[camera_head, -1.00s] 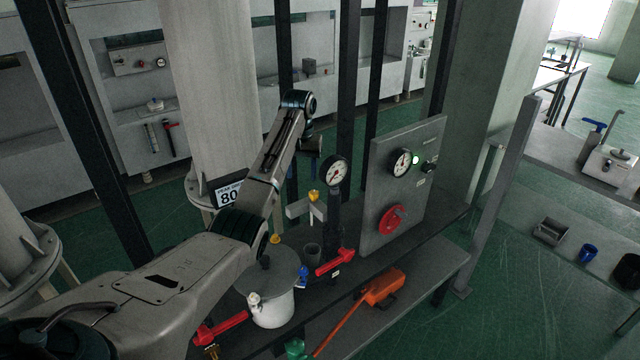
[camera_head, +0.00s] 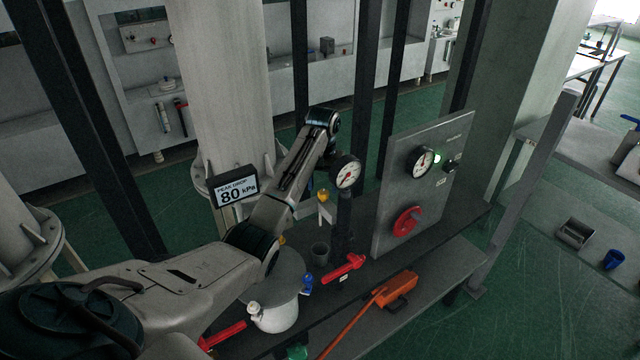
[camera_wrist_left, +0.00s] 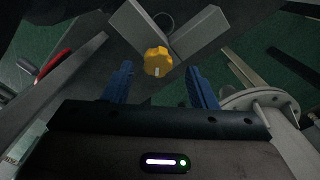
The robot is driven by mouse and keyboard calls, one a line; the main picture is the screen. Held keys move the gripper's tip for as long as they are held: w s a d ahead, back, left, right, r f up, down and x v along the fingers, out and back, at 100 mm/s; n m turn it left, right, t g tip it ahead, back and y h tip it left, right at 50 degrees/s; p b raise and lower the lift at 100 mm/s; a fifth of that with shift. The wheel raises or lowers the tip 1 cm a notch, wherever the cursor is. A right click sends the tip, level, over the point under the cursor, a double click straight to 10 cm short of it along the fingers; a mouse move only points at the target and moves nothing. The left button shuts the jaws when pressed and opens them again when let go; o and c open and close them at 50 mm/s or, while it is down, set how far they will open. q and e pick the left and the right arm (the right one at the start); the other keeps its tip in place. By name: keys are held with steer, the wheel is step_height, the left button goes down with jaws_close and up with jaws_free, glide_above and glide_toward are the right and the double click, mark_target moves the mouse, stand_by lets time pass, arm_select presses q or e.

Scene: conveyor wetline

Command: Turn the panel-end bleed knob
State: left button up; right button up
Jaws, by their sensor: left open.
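The yellow bleed knob (camera_head: 323,194) sits on a light grey bracket by the left end of the panel (camera_head: 388,222). It also shows in the left wrist view (camera_wrist_left: 158,61), with a small white mark on its face. My left gripper (camera_wrist_left: 159,72) is open, and its two blue fingers stand on either side of the knob in that view. No contact with the knob shows, and the depth between them is hard to tell. In the head view my left arm reaches up and over the bench; its fingers are not clear there. My right gripper is not in view.
A round gauge (camera_head: 346,171) stands close to the knob. The panel carries another gauge (camera_head: 420,161) and a red handwheel (camera_head: 407,221). A red lever (camera_head: 344,268), a white pot (camera_head: 274,316) and an orange tool (camera_head: 397,289) are nearby. A display (camera_head: 235,191) reads 80 kPa.

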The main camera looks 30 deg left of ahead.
arm_select(q)
steer(key=shift+d+f, duration=0.3)
steer(key=shift+f, duration=0.5)
steer(key=shift+s, duration=0.15)
steer(key=shift+c, duration=0.2)
steer(key=c, duration=0.9)
steer(key=shift+c, duration=0.2)
steer(key=shift+m, duration=0.3)
steer(key=m, duration=0.4)
steer(key=shift+m, duration=2.1)
